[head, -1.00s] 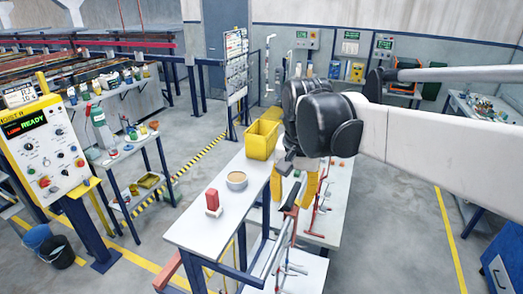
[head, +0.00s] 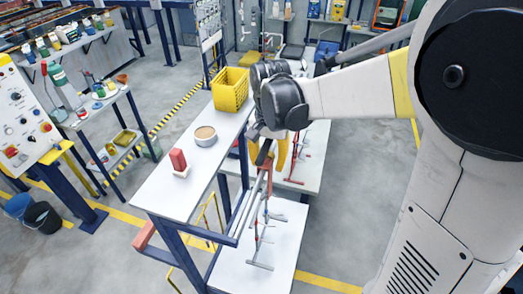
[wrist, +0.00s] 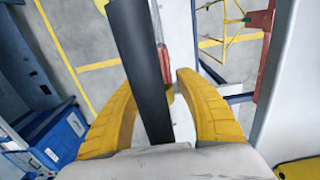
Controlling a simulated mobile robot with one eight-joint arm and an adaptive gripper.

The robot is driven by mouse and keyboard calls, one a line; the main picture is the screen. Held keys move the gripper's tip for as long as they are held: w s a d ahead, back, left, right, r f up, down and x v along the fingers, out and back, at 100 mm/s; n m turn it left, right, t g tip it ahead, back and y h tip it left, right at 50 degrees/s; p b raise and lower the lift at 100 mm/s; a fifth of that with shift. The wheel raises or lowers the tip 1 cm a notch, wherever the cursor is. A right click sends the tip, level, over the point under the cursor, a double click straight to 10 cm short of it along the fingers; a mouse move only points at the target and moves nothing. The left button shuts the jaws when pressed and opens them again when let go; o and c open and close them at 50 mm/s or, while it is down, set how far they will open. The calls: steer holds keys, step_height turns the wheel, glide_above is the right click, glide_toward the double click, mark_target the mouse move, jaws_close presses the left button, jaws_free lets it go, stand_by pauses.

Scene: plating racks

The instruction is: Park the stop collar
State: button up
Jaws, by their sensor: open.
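My gripper (head: 280,154) has yellow fingers and hangs over the edge of the work table. In the wrist view my gripper (wrist: 172,88) is open, and a dark bar (wrist: 143,70) runs between the camera and the fingers. A red part (wrist: 165,66) shows beyond the bar, near the fingertips. In the head view a dark grip-like piece (head: 264,152) and a red bracket (head: 266,178) lie beside the fingers, at the top of a metal rail (head: 247,205). I cannot make out which piece is the stop collar. Contact with the fingers is unclear.
The white table (head: 160,203) holds a yellow crate (head: 230,92), a round bowl (head: 205,137) and a red block (head: 178,160) in a white base. Racks with red hooks (head: 297,165) stand on the right. A lower white shelf (head: 285,260) is below.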

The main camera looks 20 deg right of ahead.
steer(key=shift+w+d+f, duration=0.15)
steer(key=shift+d+f, duration=0.05)
steer(key=shift+a, duration=0.1)
steer(key=c, duration=0.8)
jaws_close()
steer(key=shift+w+d, duration=0.2)
steer(key=shift+w+d+r+b, duration=0.1)
steer(key=shift+w+d+b, duration=0.45)
steer(key=shift+w+d, duration=1.45)
steer(key=shift+w+d+f+b, duration=0.1)
steer(key=shift+w+d+b, duration=0.45)
steer(key=shift+w+d, duration=1.4)
steer(key=shift+w+d+r+b, duration=0.1)
steer(key=shift+w+d+b, duration=0.75)
steer(key=shift+w, duration=2.05)
steer(key=shift+d+p, duration=0.25)
steer(key=shift+p, duration=0.05)
